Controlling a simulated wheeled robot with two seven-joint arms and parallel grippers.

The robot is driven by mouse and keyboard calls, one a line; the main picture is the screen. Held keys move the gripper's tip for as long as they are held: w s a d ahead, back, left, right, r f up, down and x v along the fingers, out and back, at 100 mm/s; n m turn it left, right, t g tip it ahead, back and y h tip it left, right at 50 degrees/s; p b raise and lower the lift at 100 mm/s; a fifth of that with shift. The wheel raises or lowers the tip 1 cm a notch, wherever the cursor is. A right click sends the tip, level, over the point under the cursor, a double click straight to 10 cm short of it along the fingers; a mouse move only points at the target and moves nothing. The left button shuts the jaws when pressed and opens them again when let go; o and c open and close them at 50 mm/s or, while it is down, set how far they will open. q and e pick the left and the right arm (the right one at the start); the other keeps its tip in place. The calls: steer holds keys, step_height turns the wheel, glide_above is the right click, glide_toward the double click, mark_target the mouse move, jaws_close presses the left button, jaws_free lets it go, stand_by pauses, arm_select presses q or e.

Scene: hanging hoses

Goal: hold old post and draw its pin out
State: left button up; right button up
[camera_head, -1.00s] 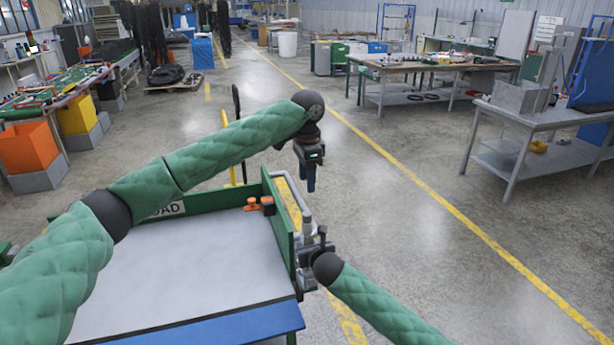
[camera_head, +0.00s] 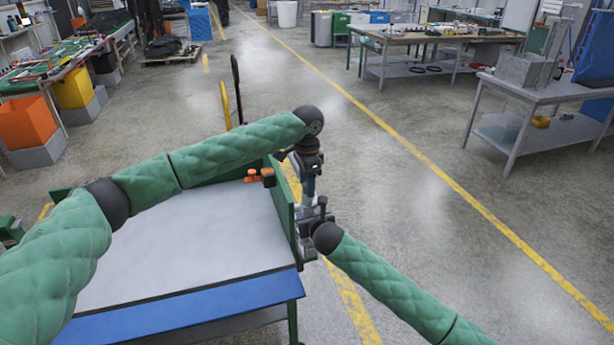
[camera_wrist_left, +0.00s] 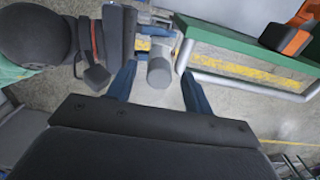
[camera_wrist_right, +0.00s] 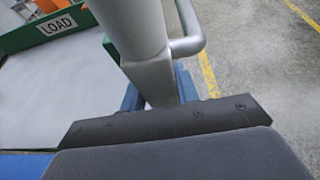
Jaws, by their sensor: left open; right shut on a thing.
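The old post is a grey metal upright at the right side of the cart. It fills the upper middle of the right wrist view (camera_wrist_right: 140,35), with a bent grey tube joining it. My right gripper (camera_head: 308,222) is shut on the post; its blue fingers lie either side of it in the right wrist view (camera_wrist_right: 158,92). My left gripper (camera_head: 309,186) is open just above the right one, pointing down. In the left wrist view, a round grey end (camera_wrist_left: 160,72) shows between its open blue fingers (camera_wrist_left: 160,85). I cannot tell the pin apart from the post there.
The cart (camera_head: 190,240) has a grey deck, green walls and a blue front edge. Bent grey tubing (camera_wrist_left: 250,80) runs beside the wall. Open floor lies to the right.

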arm_select(q)
steer(key=c, duration=1.1)
steer(key=shift+o, duration=0.2)
steer(key=shift+r, duration=0.75)
steer(key=shift+r, duration=2.85)
steer(key=shift+r, duration=0.15)
steer(key=shift+r, duration=1.35)
arm_select(e)
steer(key=o, duration=1.2)
